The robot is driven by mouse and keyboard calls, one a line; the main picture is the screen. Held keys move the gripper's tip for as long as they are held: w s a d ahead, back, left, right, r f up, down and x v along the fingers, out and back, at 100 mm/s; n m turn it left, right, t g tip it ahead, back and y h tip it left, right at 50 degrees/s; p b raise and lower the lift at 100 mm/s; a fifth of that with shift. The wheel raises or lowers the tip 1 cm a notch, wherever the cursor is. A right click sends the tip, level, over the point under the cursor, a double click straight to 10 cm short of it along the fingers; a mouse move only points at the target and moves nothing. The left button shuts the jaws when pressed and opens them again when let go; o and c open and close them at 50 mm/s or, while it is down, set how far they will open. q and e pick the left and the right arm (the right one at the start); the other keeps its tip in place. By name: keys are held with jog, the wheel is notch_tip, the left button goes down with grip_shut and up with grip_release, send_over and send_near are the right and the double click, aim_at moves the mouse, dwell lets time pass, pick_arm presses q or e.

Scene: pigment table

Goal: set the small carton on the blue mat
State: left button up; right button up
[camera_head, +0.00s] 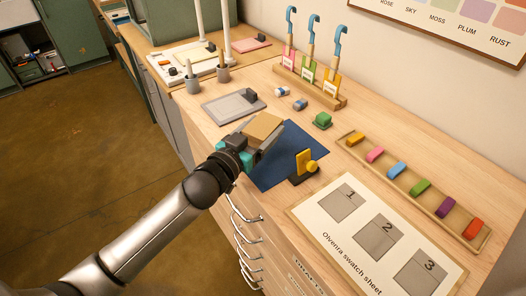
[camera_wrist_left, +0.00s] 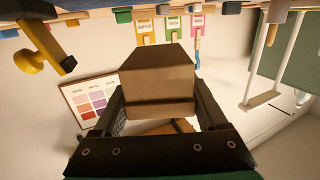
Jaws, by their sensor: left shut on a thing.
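The small carton (camera_head: 263,127) is a tan-brown box. My left gripper (camera_head: 250,138) is shut on it, at the left edge of the blue mat (camera_head: 278,164) in the head view. I cannot tell from the head view whether the carton touches the mat. In the left wrist view the carton (camera_wrist_left: 157,82) sits between the two dark fingers (camera_wrist_left: 160,115). The arm and carton hide part of the mat. My right gripper is not in view.
A swatch sheet (camera_head: 373,240) and a tray of coloured blocks (camera_head: 409,187) fill the near right.

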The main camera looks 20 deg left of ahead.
pick_arm(q)
notch_tip(320, 180, down, 2)
jog(key=shift+f+b, duration=0.1)
jog(key=shift+b, duration=0.25)
jog(key=shift+f+b, duration=0.65)
jog(key=shift+f, duration=1)
jog(key=shift+f, duration=0.15)
jog(key=o, duration=1.4)
